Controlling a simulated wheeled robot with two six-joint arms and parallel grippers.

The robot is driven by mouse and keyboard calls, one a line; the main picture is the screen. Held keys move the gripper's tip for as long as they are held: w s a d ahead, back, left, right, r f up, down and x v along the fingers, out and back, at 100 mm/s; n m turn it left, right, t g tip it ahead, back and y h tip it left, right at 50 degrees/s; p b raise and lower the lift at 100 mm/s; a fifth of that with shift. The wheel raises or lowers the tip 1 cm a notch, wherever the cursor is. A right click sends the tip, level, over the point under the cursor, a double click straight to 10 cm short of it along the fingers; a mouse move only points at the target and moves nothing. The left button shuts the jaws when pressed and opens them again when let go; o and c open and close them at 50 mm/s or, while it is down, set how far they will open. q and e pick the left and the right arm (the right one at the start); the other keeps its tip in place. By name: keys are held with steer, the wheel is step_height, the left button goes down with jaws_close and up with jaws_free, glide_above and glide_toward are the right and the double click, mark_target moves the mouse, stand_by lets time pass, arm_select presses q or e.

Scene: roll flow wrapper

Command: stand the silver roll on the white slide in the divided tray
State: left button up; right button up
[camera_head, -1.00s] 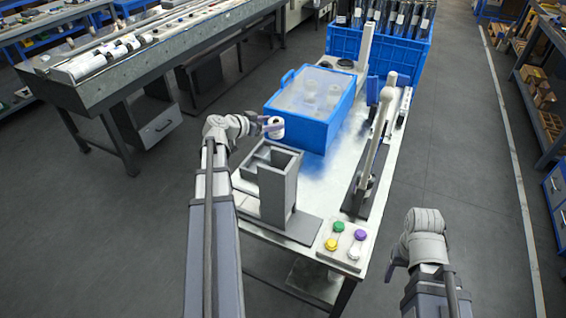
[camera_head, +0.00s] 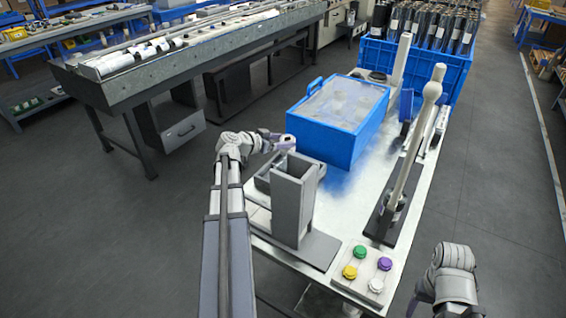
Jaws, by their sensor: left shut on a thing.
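My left gripper (camera_head: 274,139) is shut on a small pale roll (camera_head: 286,142), which I take to be the silver roll. It holds the roll above the far side of a low grey tray (camera_head: 266,182), close to the near left corner of the blue box. The tray is partly hidden by a tall grey upright holder (camera_head: 292,205), so I cannot make out its compartments. I cannot clearly pick out the white slide. My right gripper (camera_head: 415,301) is low at the right, off the table; its fingers are too small and dark to read.
A blue box (camera_head: 325,143) with a clear cover stands behind the tray. A pale lever post (camera_head: 408,160) rises at the right, before a blue crate (camera_head: 432,65) of dark rolls. A panel with several coloured buttons (camera_head: 362,277) is at the near edge. A long bench (camera_head: 215,58) runs at left.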

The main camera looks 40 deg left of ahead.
mark_target(282, 153)
arm_select(q)
steer(key=shift+f+b, duration=2.15)
steer(key=shift+f, duration=0.5)
arm_select(e)
steer(key=shift+f, duration=2.7)
arm_select(q)
steer(key=shift+f, duration=0.2)
steer(key=o, duration=1.5)
arm_select(e)
steer(key=shift+f, duration=0.1)
arm_select(q)
steer(key=shift+r, duration=0.2)
steer(key=shift+p+v, duration=2.3)
steer(key=shift+v, duration=3.75)
arm_select(e)
steer(key=shift+r, duration=2.45)
arm_select(q)
steer(key=shift+d, duration=0.1)
